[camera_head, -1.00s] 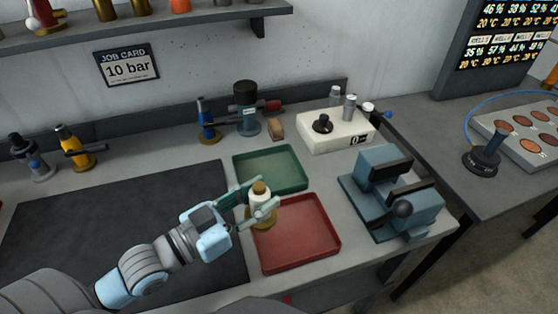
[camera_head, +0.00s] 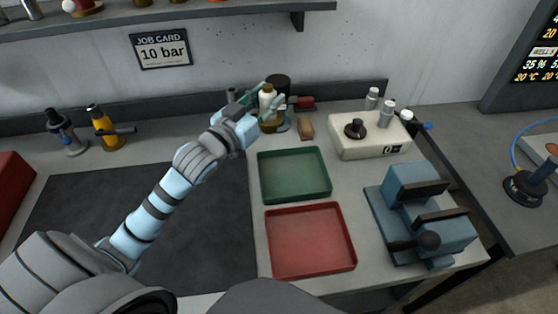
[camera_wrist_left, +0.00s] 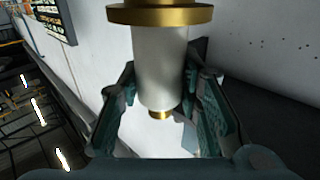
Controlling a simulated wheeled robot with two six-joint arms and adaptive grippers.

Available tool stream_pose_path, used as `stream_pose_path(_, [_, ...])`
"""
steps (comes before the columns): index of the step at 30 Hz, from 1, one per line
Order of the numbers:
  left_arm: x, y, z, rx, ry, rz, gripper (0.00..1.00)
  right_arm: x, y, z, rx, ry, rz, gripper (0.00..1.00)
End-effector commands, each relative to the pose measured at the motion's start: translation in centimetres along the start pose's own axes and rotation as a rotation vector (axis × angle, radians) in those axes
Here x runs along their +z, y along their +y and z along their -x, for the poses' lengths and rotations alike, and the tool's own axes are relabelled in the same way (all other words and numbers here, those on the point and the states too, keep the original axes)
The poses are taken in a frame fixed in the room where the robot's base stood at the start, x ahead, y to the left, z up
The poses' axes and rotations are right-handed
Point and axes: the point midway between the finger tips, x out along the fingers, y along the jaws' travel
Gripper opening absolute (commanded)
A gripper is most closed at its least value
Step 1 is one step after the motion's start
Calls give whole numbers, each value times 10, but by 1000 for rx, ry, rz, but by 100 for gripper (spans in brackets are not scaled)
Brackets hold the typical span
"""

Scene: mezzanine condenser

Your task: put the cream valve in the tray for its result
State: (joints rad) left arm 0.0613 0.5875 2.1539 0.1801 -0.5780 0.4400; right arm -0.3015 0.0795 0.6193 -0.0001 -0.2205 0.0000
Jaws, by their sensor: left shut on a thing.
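The cream valve (camera_head: 268,99) is a pale cylinder with brass parts. It also shows large in the left wrist view (camera_wrist_left: 160,65), with a brass flange at the top of that picture. My left gripper (camera_head: 273,101) is shut on it and holds it at the back of the bench, in front of a dark-topped device. The green tray (camera_head: 294,197) and the red tray (camera_head: 310,269) are empty, one behind the other, nearer than the gripper. My right gripper is not in view.
A white box with a black knob (camera_head: 370,148) and a blue vise (camera_head: 425,235) stand to the right of the trays. The job card (camera_head: 160,49) reads 10 bar.

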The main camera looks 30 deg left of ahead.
Motion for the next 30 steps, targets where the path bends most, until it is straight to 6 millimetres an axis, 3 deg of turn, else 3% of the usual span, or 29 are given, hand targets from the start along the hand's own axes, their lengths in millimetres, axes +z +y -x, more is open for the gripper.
stream_pose_path(1, [26, 0, 1, -1, -4, 3, 0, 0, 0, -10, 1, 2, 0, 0])
stream_pose_path(3, [54, 0, 2, -1, -4, 3, 0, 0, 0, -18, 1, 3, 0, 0])
stream_pose_path(6, [88, 0, 2, 0, -1, 2, 0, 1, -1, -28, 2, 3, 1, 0])
stream_pose_path(9, [109, 0, 3, 1, 1, 1, 0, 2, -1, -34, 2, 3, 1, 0])
stream_pose_path(18, [158, 1, 3, 2, 4, -1, 0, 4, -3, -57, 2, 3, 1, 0])
stream_pose_path(29, [161, 1, 3, 2, 4, -1, 0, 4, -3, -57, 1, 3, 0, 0])
stream_pose_path(30, [161, 1, 4, 2, 1, -1, 36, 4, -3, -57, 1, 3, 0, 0])
